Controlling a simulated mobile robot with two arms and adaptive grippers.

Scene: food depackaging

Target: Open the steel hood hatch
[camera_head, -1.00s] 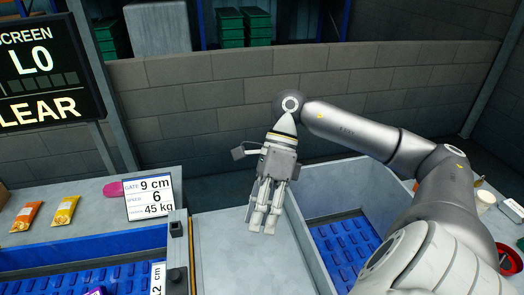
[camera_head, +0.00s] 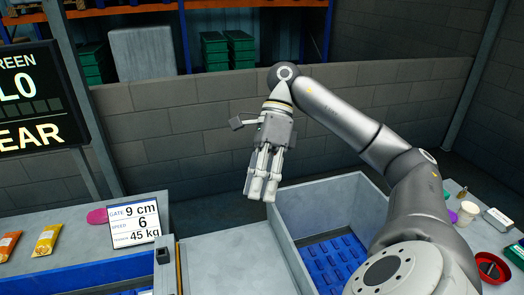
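A flat grey steel panel (camera_head: 222,262) lies in the middle of the worktop, between the left conveyor side and a blue-floored bin. I cannot tell whether it belongs to the steel hood, and no hatch or handle is clearly seen. My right gripper (camera_head: 261,196) hangs with its fingers pointing down, above the far edge of the panel and near the bin's left wall. It appears apart from the panel. Its fingers lie close together in this view, and I see nothing between them, but their opening is unclear. My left gripper is not in view.
The grey-walled bin (camera_head: 369,187) stands right of the panel. A sign (camera_head: 134,222), snack packets (camera_head: 47,240) and a pink item (camera_head: 98,216) are at left. A block wall (camera_head: 190,130) stands behind.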

